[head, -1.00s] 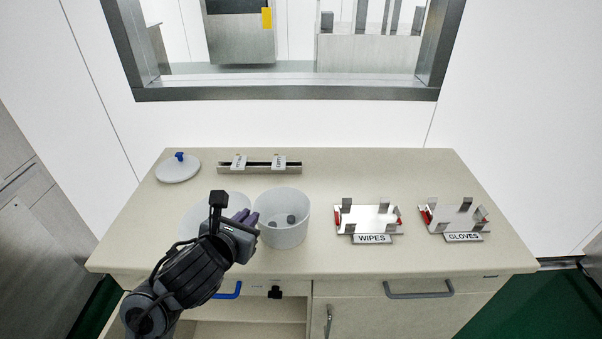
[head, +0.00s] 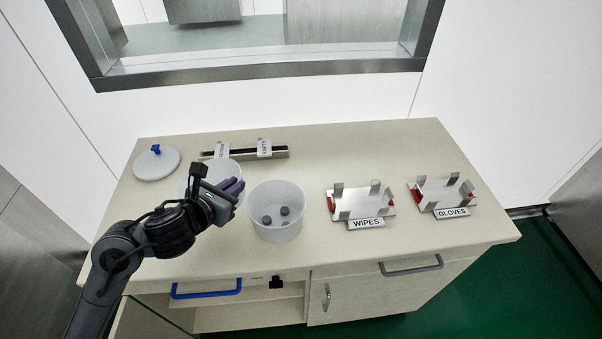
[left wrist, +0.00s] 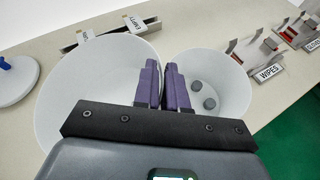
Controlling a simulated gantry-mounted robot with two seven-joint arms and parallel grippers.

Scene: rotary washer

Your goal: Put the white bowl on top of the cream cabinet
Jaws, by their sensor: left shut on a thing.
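The white bowl (head: 196,174) is at the left part of the cream cabinet (head: 330,258), over its top; I cannot tell whether it touches the surface. It shows large in the left wrist view (left wrist: 85,95) and looks empty. My left gripper (head: 236,187) is shut on the bowl's right rim. Its purple fingers (left wrist: 165,85) are on that rim, next to a second container. My gripper hides part of the bowl in the head view. My right gripper is not in view.
A white tub (head: 277,228) with two dark lumps stands close right of the bowl. A labelled rail (head: 275,153) lies behind, and a round lid with a blue knob (head: 156,165) at left. WIPES (head: 362,204) and GLOVES (head: 445,194) holders stand at right. The front middle is clear.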

